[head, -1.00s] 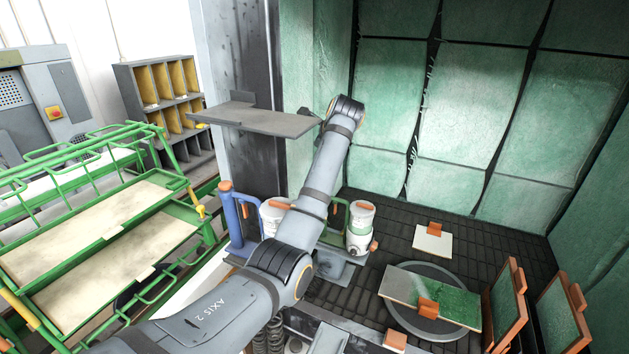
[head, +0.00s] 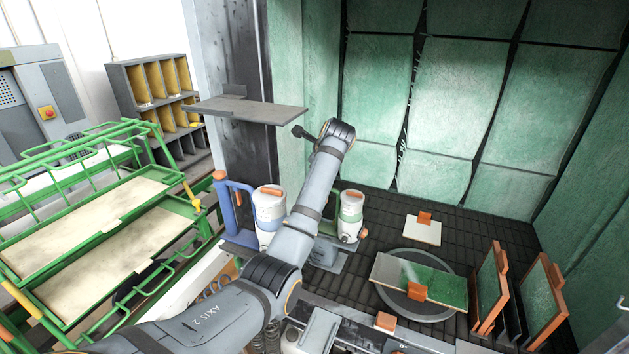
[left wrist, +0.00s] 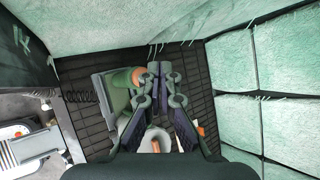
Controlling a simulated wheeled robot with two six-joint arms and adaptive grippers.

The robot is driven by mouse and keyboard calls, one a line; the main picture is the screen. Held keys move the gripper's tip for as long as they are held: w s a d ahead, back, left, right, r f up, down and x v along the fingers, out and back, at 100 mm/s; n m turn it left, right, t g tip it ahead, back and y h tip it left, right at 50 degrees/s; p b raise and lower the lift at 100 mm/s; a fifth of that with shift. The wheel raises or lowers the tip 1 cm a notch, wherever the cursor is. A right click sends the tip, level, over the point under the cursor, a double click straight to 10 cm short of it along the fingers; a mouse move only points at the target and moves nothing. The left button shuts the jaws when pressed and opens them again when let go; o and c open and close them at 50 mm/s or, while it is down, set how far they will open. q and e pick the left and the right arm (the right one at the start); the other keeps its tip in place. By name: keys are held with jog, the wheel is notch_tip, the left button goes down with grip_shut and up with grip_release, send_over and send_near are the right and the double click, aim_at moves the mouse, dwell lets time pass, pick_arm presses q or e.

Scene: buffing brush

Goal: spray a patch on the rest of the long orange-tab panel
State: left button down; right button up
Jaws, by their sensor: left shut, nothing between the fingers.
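The long orange-tab panel (head: 388,268) lies on a round turntable (head: 452,307) in the head view. Its right part is green, its left part is bare grey, and a pale streak lies between them. Its orange tab (head: 417,291) is at the front edge. A blue-handled sprayer (head: 229,206) with a white cup and a green-banded sprayer (head: 351,215) stand left of the turntable. My left gripper (left wrist: 158,70) is shut and empty in the left wrist view, above sprayer parts with a white cup (left wrist: 157,135). My right gripper is not in view.
A small pale panel (head: 423,233) with an orange tab lies behind the turntable. Orange-framed panels (head: 541,297) stand at the right. A grey shelf (head: 250,108) juts out near my left wrist. A green rack (head: 90,220) stands at the left.

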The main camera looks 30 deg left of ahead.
pick_arm(q)
jog(key=shift+w+a+f, duration=0.15)
jog(key=shift+a+f, duration=0.05)
jog(key=shift+f, duration=0.7)
jog(key=shift+d+r, duration=0.1)
dwell(0.7)
jog(key=shift+f, duration=0.45)
jog(key=shift+f, duration=0.55)
dwell(2.4)
jog(key=shift+r, duration=0.95)
jog(key=shift+r, duration=2.5)
